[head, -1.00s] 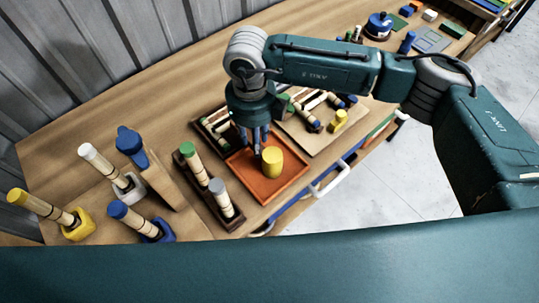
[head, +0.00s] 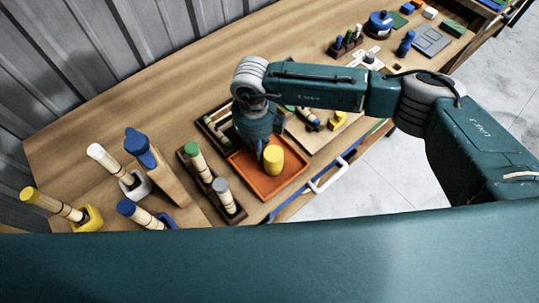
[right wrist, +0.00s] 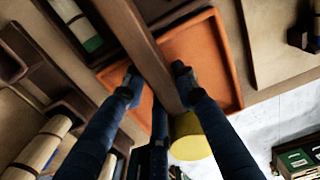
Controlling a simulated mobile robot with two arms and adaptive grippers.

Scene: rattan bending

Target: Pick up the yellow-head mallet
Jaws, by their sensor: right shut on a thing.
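The yellow-head mallet lies in a shallow orange tray (head: 268,190). Its yellow cylindrical head (head: 274,161) shows at the right side of my right gripper (head: 261,158). In the right wrist view, the yellow head (right wrist: 190,143) is low near the middle, and a long brown wooden handle (right wrist: 148,50) runs from it toward the top. My right gripper (right wrist: 157,82) is shut on this handle, with one finger on each side of it, close to the head. In the head view the gripper hides the handle. My left gripper is not in view.
Beside the tray on the left is a dark rack with a green-topped tool (head: 192,158) and a grey-topped one (head: 222,190). Further left stand several colored-top tools in holders. A wooden board with parts (head: 318,140) lies to the right. The table's front edge is close.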

